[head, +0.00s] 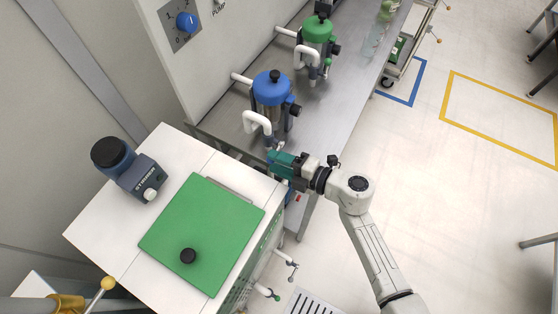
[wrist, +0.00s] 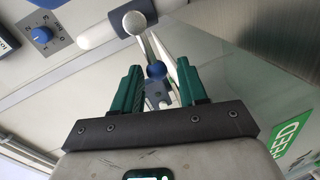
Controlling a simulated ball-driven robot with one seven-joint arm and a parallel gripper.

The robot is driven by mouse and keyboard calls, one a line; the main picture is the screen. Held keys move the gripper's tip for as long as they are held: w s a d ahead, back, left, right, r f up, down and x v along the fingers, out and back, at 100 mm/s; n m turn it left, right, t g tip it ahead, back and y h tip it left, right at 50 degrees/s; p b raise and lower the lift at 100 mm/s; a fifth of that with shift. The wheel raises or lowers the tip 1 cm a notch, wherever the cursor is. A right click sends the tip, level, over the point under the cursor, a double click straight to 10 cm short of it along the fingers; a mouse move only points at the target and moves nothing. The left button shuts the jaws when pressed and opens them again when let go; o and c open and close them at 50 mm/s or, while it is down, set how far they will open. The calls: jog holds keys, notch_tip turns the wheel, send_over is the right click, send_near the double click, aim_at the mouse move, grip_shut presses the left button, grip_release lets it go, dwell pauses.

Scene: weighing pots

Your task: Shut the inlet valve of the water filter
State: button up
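Two water filters stand on the steel bench in the head view: one with a blue top (head: 271,88) nearer to me, one with a green top (head: 318,30) behind it. Each has a bent white pipe and a black knob on top. My gripper (head: 272,160) has green fingers and is just in front of the blue-topped filter, low by the bench edge. In the wrist view my gripper (wrist: 158,68) is open, with a small blue ball (wrist: 155,70) showing between the fingers. Which part is the inlet valve I cannot tell.
A white cabinet with a green mat (head: 205,235) and a black knob (head: 188,256) is at the front left. A blue-grey instrument (head: 128,168) stands on it. A blue dial (head: 187,22) is on the wall panel. The floor at right is mostly clear.

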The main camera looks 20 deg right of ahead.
jog(key=shift+o, duration=0.4)
jog(key=shift+r, duration=0.1)
jog(key=v, duration=1)
jog(key=shift+s+d+b, duration=0.2)
jog(key=shift+s+b, duration=0.1)
jog(key=shift+b, duration=0.15)
